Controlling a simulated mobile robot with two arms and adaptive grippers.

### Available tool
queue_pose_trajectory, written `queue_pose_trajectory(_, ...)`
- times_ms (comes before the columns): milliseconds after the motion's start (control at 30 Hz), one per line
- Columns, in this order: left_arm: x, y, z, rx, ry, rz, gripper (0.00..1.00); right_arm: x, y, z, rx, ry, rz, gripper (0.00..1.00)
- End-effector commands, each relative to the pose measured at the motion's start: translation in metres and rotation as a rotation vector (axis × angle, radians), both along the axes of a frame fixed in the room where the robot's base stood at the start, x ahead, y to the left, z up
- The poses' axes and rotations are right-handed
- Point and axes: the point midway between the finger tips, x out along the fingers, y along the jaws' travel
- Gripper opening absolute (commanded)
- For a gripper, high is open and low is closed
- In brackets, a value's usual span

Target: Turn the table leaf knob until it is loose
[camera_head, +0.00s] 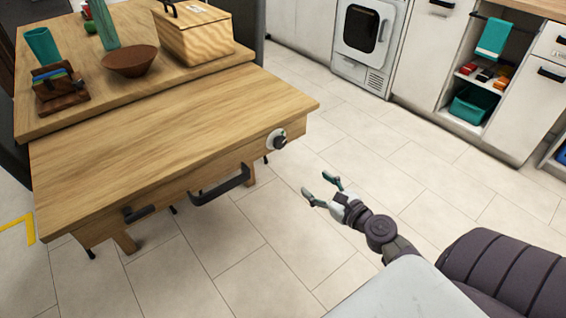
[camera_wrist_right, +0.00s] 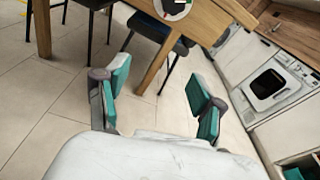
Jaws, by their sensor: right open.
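The table leaf knob (camera_head: 279,141) is a dark knob on a round pale plate, on the right end of the wooden table's front edge. It also shows at the top of the right wrist view (camera_wrist_right: 172,6), partly cut off by the frame. The table leaf (camera_head: 180,140) is light wood and lies level. My right gripper (camera_head: 319,188) is open and empty over the floor, right of and nearer than the knob, apart from it. Its two teal-padded fingers stand spread in the right wrist view (camera_wrist_right: 160,90). My left gripper is not in view.
A dark bar handle (camera_head: 220,186) and a smaller dark fitting (camera_head: 139,213) sit on the table front. A bowl (camera_head: 130,61), a wooden box (camera_head: 193,35) and a teal cup (camera_head: 43,46) stand farther back. Tiled floor right of the table is clear up to the white cabinets (camera_head: 424,50).

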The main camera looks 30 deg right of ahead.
Motion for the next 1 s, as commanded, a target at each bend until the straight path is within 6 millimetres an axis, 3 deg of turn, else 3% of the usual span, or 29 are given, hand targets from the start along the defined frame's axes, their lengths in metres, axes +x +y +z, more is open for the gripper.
queue_pose_trajectory(100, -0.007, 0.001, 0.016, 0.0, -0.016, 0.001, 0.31, 0.003, 0.004, 0.03, 0.183, -0.079, 0.007, 0.68)
queue_pose_trajectory(267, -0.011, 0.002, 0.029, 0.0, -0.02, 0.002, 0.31, 0.008, 0.007, 0.049, 0.279, -0.113, 0.016, 0.68)
queue_pose_trajectory(467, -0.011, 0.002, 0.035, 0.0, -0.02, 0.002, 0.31, 0.038, 0.009, 0.052, 0.279, -0.114, 0.018, 0.68)
queue_pose_trajectory(800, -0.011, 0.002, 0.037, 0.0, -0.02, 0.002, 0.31, 0.108, 0.014, 0.05, 0.277, -0.113, 0.015, 0.68)
queue_pose_trajectory(1000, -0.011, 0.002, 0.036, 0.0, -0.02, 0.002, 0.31, 0.133, 0.017, 0.049, 0.279, -0.112, 0.015, 0.68)
